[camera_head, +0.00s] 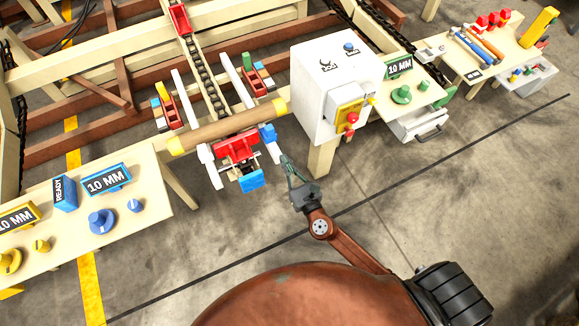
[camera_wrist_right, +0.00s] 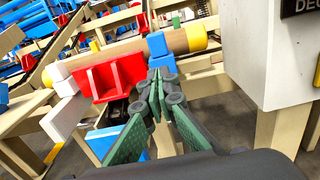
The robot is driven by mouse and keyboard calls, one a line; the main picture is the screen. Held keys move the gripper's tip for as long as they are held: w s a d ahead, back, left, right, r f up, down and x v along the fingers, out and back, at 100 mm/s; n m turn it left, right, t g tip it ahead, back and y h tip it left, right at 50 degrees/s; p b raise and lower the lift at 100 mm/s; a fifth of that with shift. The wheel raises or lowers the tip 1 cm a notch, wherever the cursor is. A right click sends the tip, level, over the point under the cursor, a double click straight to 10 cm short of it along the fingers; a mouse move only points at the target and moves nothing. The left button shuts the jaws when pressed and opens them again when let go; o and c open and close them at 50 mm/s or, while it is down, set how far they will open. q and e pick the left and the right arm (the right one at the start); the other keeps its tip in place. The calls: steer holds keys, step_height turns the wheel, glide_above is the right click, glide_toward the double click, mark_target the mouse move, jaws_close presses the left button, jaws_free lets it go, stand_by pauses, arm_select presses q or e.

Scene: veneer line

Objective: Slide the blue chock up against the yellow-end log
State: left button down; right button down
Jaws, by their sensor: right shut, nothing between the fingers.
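The yellow-end log (camera_head: 232,125) lies across the stand's white rails, with a yellow band at each end. It also shows in the wrist view (camera_wrist_right: 120,54). The blue chock (camera_head: 268,133) sits on the right rail, on the near side of the log by its right end. In the wrist view the chock (camera_wrist_right: 157,45) overlaps the log's face; I cannot tell whether they touch. My right gripper (camera_head: 287,162) is shut and empty, on the near side of the chock. Its green fingers (camera_wrist_right: 160,78) point at the chock, covering its lower part. My left gripper is out of view.
A red bracket (camera_head: 236,149) stands between the rails, left of the chock. A white control box (camera_head: 335,85) stands close on the right. A table with dials (camera_head: 150,190) is at left. Open floor lies in front of the stand.

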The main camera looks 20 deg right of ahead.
mark_target(271, 137)
steer(key=w, duration=0.7)
steer(key=shift+w+a+b, duration=0.15)
steer(key=shift+w+b, duration=0.1)
steer(key=shift+b, duration=0.05)
steer(key=shift+w, duration=0.55)
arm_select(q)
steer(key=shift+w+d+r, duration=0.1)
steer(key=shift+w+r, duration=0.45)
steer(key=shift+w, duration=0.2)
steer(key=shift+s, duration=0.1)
